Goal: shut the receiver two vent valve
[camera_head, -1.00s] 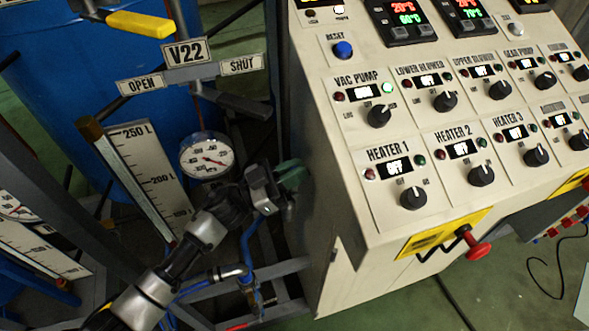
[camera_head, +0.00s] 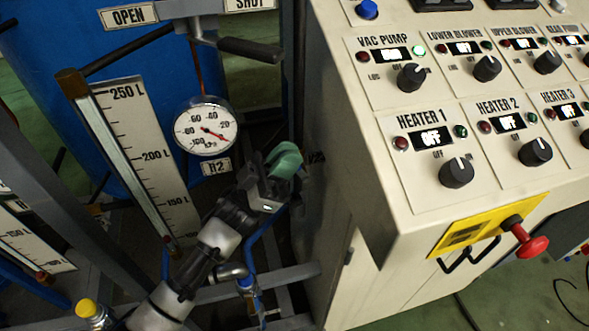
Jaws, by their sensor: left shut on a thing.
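My left gripper (camera_head: 272,180) reaches up from the lower left, beside the control cabinet's left side. It is shut on a green valve handle (camera_head: 286,160), which shows just past the fingers. The valve's body is mostly hidden behind the gripper. A plate reading R2 (camera_head: 216,167) hangs under a round pressure gauge (camera_head: 206,129), just left of the handle. I cannot read a label on the green handle's valve. My right gripper is not in view.
A control cabinet (camera_head: 350,150) with knobs and a red-knobbed switch (camera_head: 530,245) fills the right. A dark lever (camera_head: 250,48) lies above, near a SHUT plate. A level scale (camera_head: 150,160) and a blue vessel (camera_head: 50,60) are at left. Frame bars (camera_head: 255,284) run below.

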